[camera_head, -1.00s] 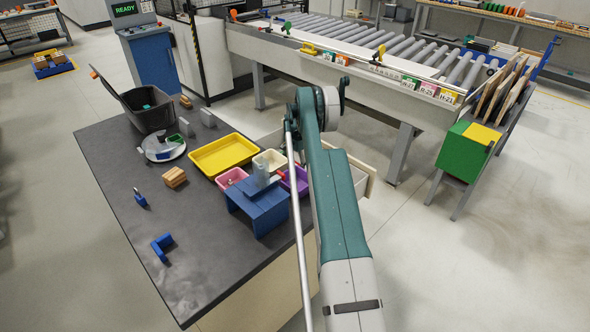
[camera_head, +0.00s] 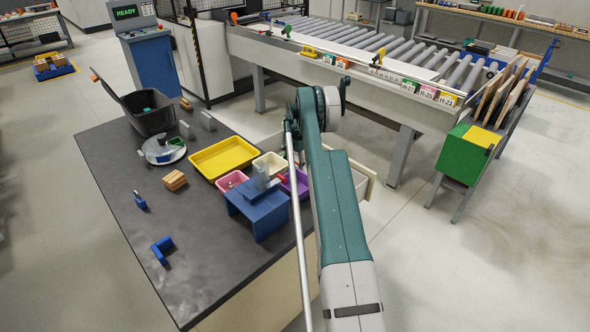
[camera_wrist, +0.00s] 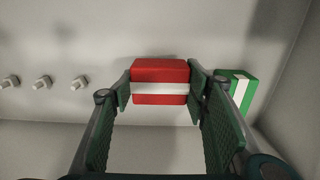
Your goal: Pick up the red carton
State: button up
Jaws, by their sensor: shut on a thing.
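The red carton (camera_wrist: 160,72) is a red box with a white band across its middle, in the wrist view. My gripper (camera_wrist: 159,88) has a finger pad against each side of the carton and is shut on it. I cannot tell whether the carton touches the pale surface behind it. In the head view my arm hides the gripper and the carton.
A green and white carton (camera_wrist: 241,90) stands close to the right finger in the wrist view. Several hex bolts or nuts (camera_wrist: 43,82) lie to the left. A pale wall (camera_wrist: 300,80) rises at the right. The head view shows a dark worktable (camera_head: 130,220) with a yellow tray (camera_head: 222,158).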

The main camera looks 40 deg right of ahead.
aim_at(295, 165)
notch_tip(295, 165, up, 8)
jog(key=shift+r+p, duration=0.15)
jog(key=shift+p, duration=0.35)
